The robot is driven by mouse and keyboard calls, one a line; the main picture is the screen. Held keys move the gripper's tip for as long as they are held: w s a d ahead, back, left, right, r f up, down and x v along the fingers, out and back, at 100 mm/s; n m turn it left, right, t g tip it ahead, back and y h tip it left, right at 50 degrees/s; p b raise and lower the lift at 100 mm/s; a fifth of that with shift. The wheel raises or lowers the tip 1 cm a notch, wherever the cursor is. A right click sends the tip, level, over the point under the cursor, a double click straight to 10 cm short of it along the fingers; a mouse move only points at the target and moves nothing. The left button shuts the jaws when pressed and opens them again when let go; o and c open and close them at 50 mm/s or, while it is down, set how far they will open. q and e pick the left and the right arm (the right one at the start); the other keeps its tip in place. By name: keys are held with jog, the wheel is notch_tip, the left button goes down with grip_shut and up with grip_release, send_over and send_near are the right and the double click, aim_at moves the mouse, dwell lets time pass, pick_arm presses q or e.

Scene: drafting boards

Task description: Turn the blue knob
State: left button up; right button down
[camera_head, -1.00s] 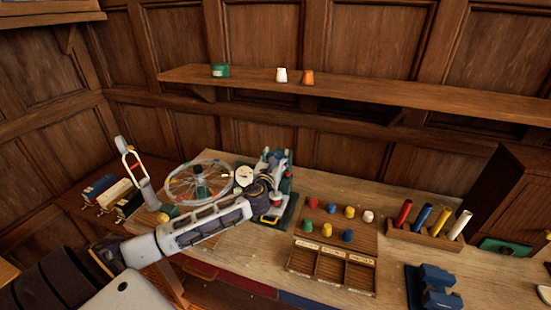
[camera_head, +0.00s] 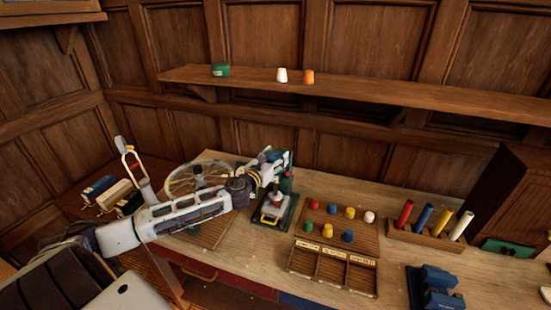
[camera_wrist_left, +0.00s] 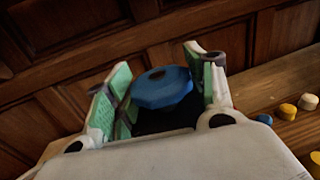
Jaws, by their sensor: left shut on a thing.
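The blue knob (camera_wrist_left: 162,87) is a faceted, dark-blue disc between the two green-padded fingers of my left gripper (camera_wrist_left: 163,92) in the left wrist view. The gripper is shut on the knob, though the right finger's contact is hard to make out. In the head view my left gripper (camera_head: 273,160) is at the back of the bench, at the top of a green-framed fixture (camera_head: 285,184). The knob is hard to tell from the gripper there. My right gripper is not in view.
A spoked wheel (camera_head: 190,179) is on the left. A board of coloured pegs (camera_head: 340,236), a compartment tray (camera_head: 333,268) and a rack of coloured cylinders (camera_head: 433,236) stand to the right. A wall shelf (camera_head: 380,97) runs above.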

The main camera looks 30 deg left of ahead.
pick_arm(q)
jog(key=o, duration=1)
jog(key=shift+s, duration=0.1)
jog(key=shift+s+d, duration=0.2)
jog(key=shift+s, duration=5.6)
jog(key=shift+s, duration=0.1)
